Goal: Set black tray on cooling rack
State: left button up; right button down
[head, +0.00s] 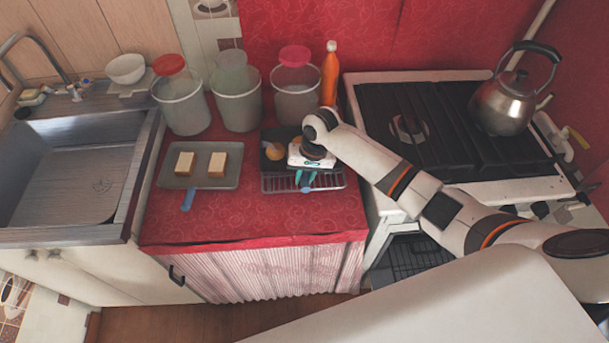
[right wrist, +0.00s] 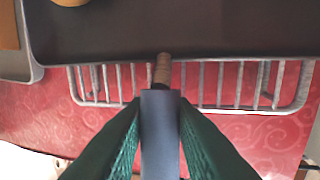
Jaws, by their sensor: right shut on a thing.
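The black tray (head: 272,134) is partly hidden behind my right gripper and wrist, with a round tan item (head: 274,152) on it. Its dark underside or floor fills the top of the right wrist view (right wrist: 190,32). My right gripper (head: 306,178) is shut on the tray's grey-blue handle (right wrist: 160,135), its green fingers on either side. The cooling rack (head: 330,181), a silver wire grid, lies under the tray's front part. It also shows in the right wrist view (right wrist: 235,88), sticking out in front of the tray. I cannot tell whether tray and rack touch. My left gripper is out of view.
A grey tray (head: 170,182) with two pale-topped blocks lies left of the rack. Several tall containers and an orange bottle (head: 329,75) stand behind. The stove with a kettle (head: 503,103) is right, the sink (head: 75,165) left. Red cloth in front is clear.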

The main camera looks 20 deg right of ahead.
jog(key=shift+f, duration=0.25)
jog(key=c, duration=1.2)
grip_release()
jog(key=shift+c, duration=0.2)
notch_tip(320, 180, up, 12)
jog(key=d, duration=0.2)
jog(key=shift+s, duration=0.4)
jog(key=shift+f, duration=0.15)
